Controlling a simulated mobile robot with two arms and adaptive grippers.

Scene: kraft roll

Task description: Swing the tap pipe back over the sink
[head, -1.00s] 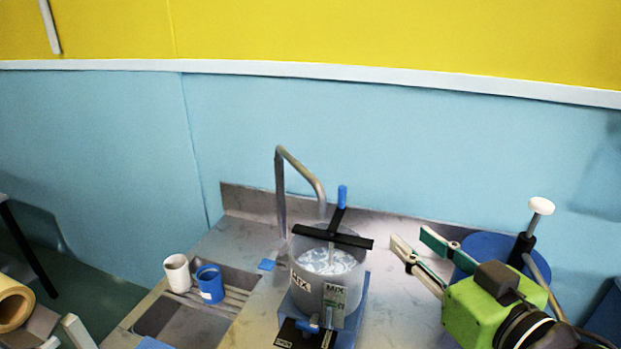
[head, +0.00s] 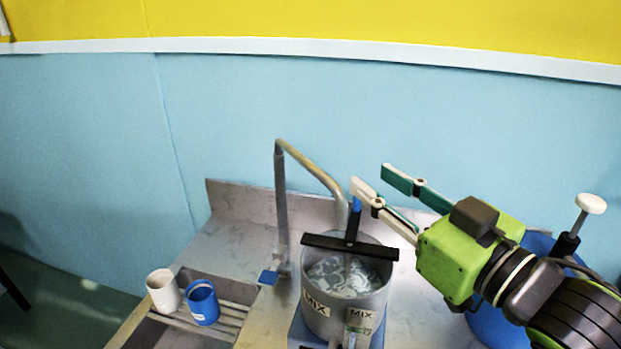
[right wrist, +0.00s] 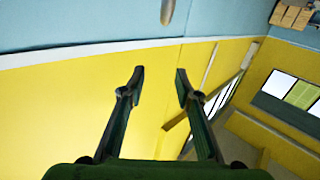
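The grey tap pipe (head: 313,169) rises from a post behind the sink and bends to the right. Its spout end hangs over the grey mixing pot (head: 318,314), not over the sink (head: 145,334). My right gripper (head: 371,176) is open and empty, just right of the pipe's spout end, its fingers pointing left. One fingertip overlaps the top of the pot's blue-tipped upright handle; I cannot tell whether they touch. In the right wrist view the open fingers (right wrist: 160,80) have nothing between them, and a grey rod end (right wrist: 167,10) shows beyond. My left gripper is out of view.
A white cup (head: 162,291) and a blue cup (head: 202,303) stand on the sink's rack. A black crossbar (head: 325,245) lies over the pot's liquid. A blue drum with a white-knobbed handle (head: 590,204) stands at right, partly behind my arm.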

